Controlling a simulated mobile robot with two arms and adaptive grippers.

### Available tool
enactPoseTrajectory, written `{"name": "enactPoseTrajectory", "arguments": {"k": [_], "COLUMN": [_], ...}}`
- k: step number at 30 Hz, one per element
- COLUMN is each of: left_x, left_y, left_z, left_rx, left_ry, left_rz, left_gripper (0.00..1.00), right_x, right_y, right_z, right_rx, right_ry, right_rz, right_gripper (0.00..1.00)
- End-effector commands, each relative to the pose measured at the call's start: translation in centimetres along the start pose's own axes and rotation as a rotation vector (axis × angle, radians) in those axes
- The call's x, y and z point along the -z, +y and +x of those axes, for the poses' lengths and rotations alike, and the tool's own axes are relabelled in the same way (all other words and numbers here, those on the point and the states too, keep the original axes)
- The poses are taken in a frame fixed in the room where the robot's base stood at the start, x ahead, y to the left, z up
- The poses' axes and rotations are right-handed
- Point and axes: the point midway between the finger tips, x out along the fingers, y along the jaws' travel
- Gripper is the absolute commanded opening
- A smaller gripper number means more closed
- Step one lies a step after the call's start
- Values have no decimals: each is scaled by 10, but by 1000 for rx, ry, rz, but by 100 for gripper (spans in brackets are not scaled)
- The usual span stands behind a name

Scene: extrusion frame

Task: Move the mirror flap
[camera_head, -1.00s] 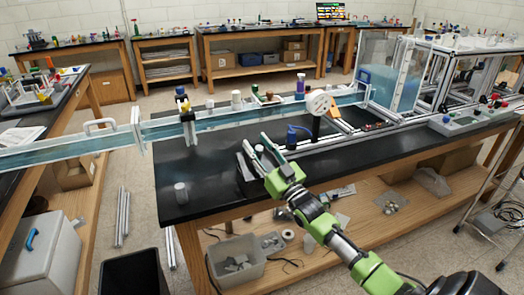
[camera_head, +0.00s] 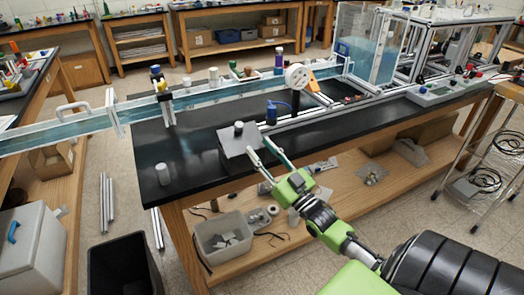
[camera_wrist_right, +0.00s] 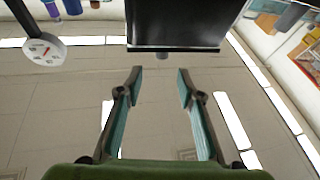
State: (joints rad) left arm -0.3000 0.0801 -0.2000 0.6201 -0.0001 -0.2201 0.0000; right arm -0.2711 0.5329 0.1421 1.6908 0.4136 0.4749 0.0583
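In the right wrist view a dark, glossy panel (camera_wrist_right: 176,24), likely the same unit, lies just beyond the fingertips. My right gripper (camera_head: 261,146) is at the plate's front right corner. In the wrist view my right gripper (camera_wrist_right: 160,78) has its fingers spread with nothing between them. I cannot tell whether a finger touches the plate. My left gripper is out of view.
A long water channel (camera_head: 200,100) runs along the bench behind the plate. A grey bin (camera_head: 222,240) sits on the lower shelf.

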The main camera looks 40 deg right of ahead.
Motion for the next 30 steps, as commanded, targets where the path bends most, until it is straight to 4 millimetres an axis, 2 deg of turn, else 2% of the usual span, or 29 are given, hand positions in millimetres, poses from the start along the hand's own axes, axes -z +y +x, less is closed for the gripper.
{"name": "enactPoseTrajectory", "arguments": {"k": [7,11,14,19,25,30], "left_x": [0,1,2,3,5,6], "left_y": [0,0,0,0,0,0], "left_z": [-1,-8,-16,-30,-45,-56], "left_rx": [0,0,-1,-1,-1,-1], "left_ry": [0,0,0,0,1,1], "left_rz": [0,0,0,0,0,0], "left_gripper": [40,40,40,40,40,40], "right_x": [2,18,35,55,59,55], "right_y": [0,-2,-1,2,-7,-30], "right_z": [1,3,4,1,-5,-8], "right_rx": [-8,-58,-129,-259,-394,-495], "right_ry": [4,38,92,219,400,563], "right_rz": [31,248,573,1242,2028,2620], "right_gripper": [34,34,34,34,34,34]}}
